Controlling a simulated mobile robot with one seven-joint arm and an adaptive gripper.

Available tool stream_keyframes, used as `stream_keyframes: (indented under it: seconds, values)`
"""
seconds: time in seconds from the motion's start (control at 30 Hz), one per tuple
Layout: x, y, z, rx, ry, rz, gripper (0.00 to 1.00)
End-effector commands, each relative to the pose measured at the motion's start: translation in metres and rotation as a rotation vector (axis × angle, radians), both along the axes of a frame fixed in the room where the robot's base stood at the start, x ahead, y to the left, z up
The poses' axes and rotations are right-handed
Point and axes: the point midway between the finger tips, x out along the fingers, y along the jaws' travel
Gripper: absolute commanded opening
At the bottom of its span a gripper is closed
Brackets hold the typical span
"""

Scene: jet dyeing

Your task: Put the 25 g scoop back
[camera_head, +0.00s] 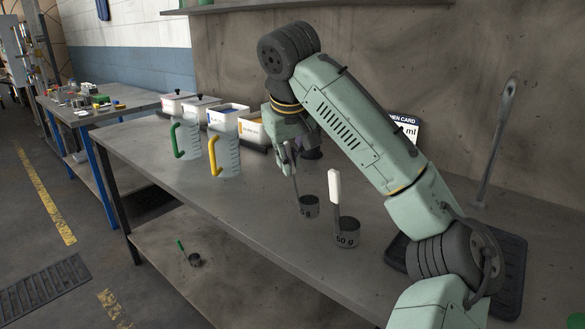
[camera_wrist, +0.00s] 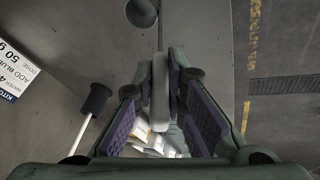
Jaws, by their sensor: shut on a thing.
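My gripper (camera_head: 287,150) is shut on the upright grey handle of a scoop, its dark cup (camera_head: 309,207) below on or just above the table; I cannot tell which. Its label is only partly legible. In the wrist view the pale handle (camera_wrist: 160,95) sits between the purple finger pads, with the dark cup (camera_wrist: 140,12) at the top. The 50 g scoop (camera_head: 347,233), with a white handle, stands just right of and nearer than the held cup. A dark scoop with a pale handle (camera_wrist: 97,100) shows at left in the wrist view.
The grey table (camera_head: 250,215) is clear at its front left. A green-handled jug (camera_head: 188,140), a yellow-handled jug (camera_head: 225,158) and white bins (camera_head: 178,106) stand at the back left. A card (camera_head: 405,130) leans at the wall. A green-handled scoop (camera_head: 195,260) lies on the lower shelf.

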Motion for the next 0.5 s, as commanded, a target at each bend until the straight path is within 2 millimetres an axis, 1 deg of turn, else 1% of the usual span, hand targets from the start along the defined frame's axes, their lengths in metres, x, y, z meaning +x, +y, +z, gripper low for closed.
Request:
stream_keyframes:
  seconds: [0.17, 0.2, 0.33, 0.4, 0.5]
  values:
    - [0.014, -0.005, -0.003, 0.002, 0.003, 0.0, 0.0]
    - [0.013, -0.005, -0.011, 0.0, 0.003, 0.001, 0.0]
    - [0.012, -0.005, -0.03, -0.002, 0.0, -0.002, 0.0]
    - [0.012, -0.005, -0.036, -0.001, 0.0, -0.001, 0.0]
    - [0.012, -0.004, -0.037, 0.0, 0.0, -0.002, 0.0]
